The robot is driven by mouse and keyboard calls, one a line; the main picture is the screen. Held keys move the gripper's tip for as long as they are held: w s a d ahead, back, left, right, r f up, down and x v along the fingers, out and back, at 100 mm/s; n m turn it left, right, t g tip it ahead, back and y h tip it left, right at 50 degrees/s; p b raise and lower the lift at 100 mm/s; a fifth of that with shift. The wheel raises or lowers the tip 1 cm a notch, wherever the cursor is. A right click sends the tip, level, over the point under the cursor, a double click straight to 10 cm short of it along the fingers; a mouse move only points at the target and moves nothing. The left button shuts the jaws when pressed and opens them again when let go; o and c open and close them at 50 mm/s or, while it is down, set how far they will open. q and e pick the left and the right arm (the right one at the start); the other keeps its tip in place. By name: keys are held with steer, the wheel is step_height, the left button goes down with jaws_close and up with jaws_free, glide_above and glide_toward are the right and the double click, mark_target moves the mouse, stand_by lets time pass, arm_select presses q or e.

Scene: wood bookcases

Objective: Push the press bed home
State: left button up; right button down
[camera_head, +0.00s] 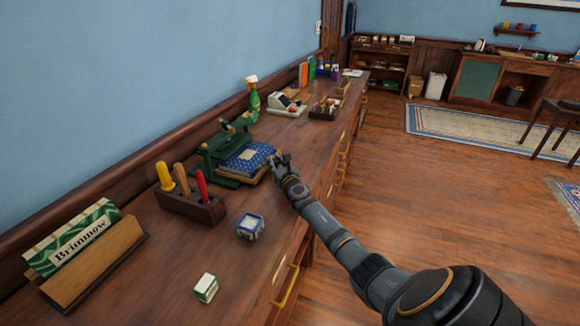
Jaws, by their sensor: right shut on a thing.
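A green press (222,140) stands on the long wooden counter against the blue wall. Its bed (245,164) sticks out from the press toward the counter's front, with a blue patterned piece (247,157) lying on top. My right gripper (280,160) is at the outer right end of the bed, shut on it; the exact contact is small and partly hidden by the fingers. My left gripper is not in view.
A wooden block with yellow, tan and red-handled tools (192,207) stands nearer than the press. A blue-and-white box (250,226), a small green-and-white box (206,288) and a Brimmow sign (78,243) are nearer still. A green spray bottle (251,98) stands behind the press.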

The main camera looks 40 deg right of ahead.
mark_target(256, 156)
steer(key=w+a+b, duration=0.1)
steer(key=w, duration=0.1)
steer(key=w+a+b, duration=0.1)
steer(key=w+a, duration=0.1)
steer(key=w, duration=0.1)
steer(key=w+a+b, duration=0.1)
steer(key=w, duration=0.1)
steer(key=shift+w+a+f, duration=0.2)
steer(key=shift+f, duration=0.1)
steer(key=c, duration=1.7)
jaws_free()
steer(key=o, duration=0.6)
steer(key=shift+a+r, duration=0.15)
steer(key=shift+a, duration=0.05)
steer(key=shift+c, duration=0.2)
steer(key=shift+s+d+r, duration=0.1)
steer(key=shift+d+r, duration=0.05)
steer(key=shift+d, duration=0.15)
